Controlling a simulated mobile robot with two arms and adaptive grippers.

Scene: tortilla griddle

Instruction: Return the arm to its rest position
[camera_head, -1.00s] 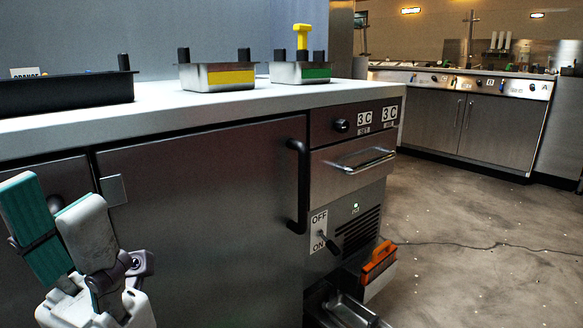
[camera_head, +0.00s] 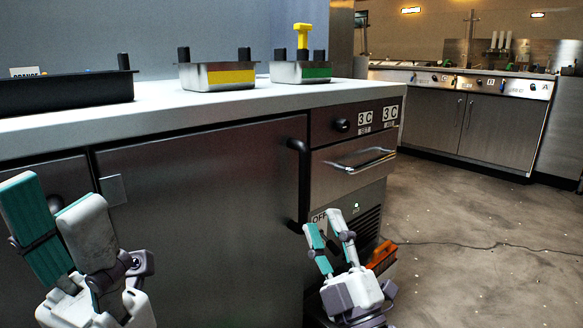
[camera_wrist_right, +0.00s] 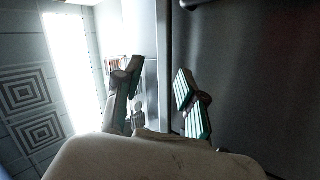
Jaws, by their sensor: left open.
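My left gripper (camera_head: 54,200) is at the lower left of the head view, in front of the cabinet door (camera_head: 205,190). Its teal-padded fingers point up and stand apart with nothing between them. My right gripper (camera_head: 325,228) is at the lower middle, in front of the 3C control unit below its drawer handle (camera_head: 361,158). Its fingers point up, apart and empty. In the right wrist view, the right gripper (camera_wrist_right: 158,88) also shows two spread fingers with nothing held. The right gripper covers most of the OFF/ON switch plate (camera_head: 319,216).
A black vertical door handle (camera_head: 298,185) stands just above and left of the right gripper. An orange-handled part (camera_head: 382,254) is partly hidden behind it. Metal containers with yellow (camera_head: 232,77) and green (camera_head: 316,73) labels stand on the counter. Open floor (camera_head: 470,260) lies to the right.

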